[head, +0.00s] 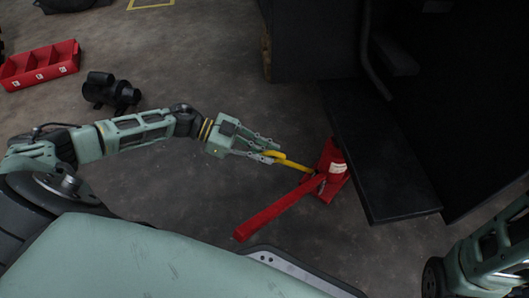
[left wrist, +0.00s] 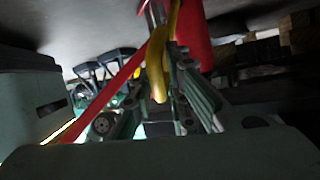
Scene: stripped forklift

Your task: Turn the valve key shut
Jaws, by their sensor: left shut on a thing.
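A yellow valve key (head: 293,164) sticks out from the red jack (head: 332,167), which stands on the floor beside the dark forklift step. A long red handle (head: 275,212) reaches from the jack toward the lower left. My left gripper (head: 273,150) comes in from the left and is shut on the outer end of the yellow key. In the left wrist view the key (left wrist: 157,70) runs down between the fingers, with the red handle (left wrist: 115,85) to its left and the red jack body (left wrist: 195,40) behind. Where the key meets the jack is too small to tell. My right gripper is not in view.
The black forklift step (head: 380,160) and body (head: 315,40) stand close to the right of the jack. A red bin (head: 40,65) and a black part (head: 110,91) lie on the floor at the upper left.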

